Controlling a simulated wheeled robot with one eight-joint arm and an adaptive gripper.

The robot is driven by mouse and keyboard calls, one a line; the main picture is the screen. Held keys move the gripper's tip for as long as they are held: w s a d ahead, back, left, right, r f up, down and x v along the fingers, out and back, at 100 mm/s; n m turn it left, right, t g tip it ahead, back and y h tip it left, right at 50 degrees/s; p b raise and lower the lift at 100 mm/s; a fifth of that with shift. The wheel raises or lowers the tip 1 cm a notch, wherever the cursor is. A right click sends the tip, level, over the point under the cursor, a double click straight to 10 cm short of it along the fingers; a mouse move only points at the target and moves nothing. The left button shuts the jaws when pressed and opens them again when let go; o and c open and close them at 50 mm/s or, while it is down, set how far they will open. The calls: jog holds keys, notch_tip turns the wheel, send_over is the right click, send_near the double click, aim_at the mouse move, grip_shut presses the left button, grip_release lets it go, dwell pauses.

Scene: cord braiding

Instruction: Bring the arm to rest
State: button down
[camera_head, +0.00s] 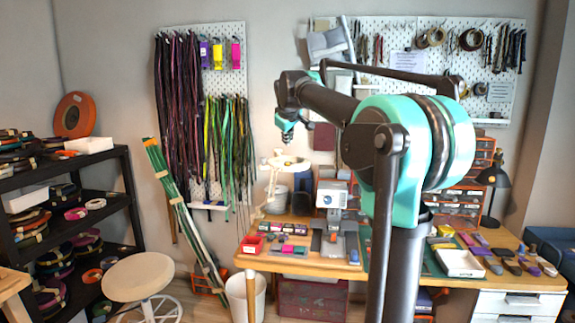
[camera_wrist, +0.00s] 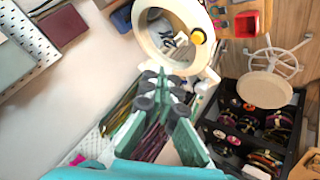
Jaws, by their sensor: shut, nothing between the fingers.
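My gripper (camera_head: 287,132) hangs at the end of my raised, bent arm, in front of the wall left of the arm's big joint. In the wrist view my gripper (camera_wrist: 163,92) has its teal and dark fingers drawn together, with nothing between them. It is clear of the table and appears to touch nothing. A cream ring-shaped lamp (camera_head: 289,163) stands just below it in the head view. The same ring (camera_wrist: 141,30) shows beyond the fingertips in the wrist view.
The wooden workbench (camera_head: 535,282) carries small boxes and a grey machine (camera_head: 334,240). Hanging cords (camera_head: 178,110) cover the left pegboard. A black shelf (camera_head: 118,205), a round stool (camera_head: 138,277) and a white bin (camera_head: 240,297) stand at the left.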

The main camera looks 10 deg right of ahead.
jog(key=s+d+f+m+g, duration=0.1)
jog(key=s+f+m, duration=0.1)
jog(key=s+f, duration=1.1)
jog(key=s+d+f+m+g, duration=0.1)
jog(key=s+f+m+g, duration=0.1)
jog(key=s+f, duration=1.2)
jog(key=s+d+f+m+g+y, duration=0.1)
jog(key=s+d+f+m+g, duration=0.1)
jog(key=s+f, duration=1.2)
notch_tip(320, 180, down, 4)
jog(key=shift+r+m, duration=0.25)
jog(key=shift+m, duration=0.65)
jog(key=c, duration=2.2)
grip_release()
jog(key=shift+w, duration=0.1)
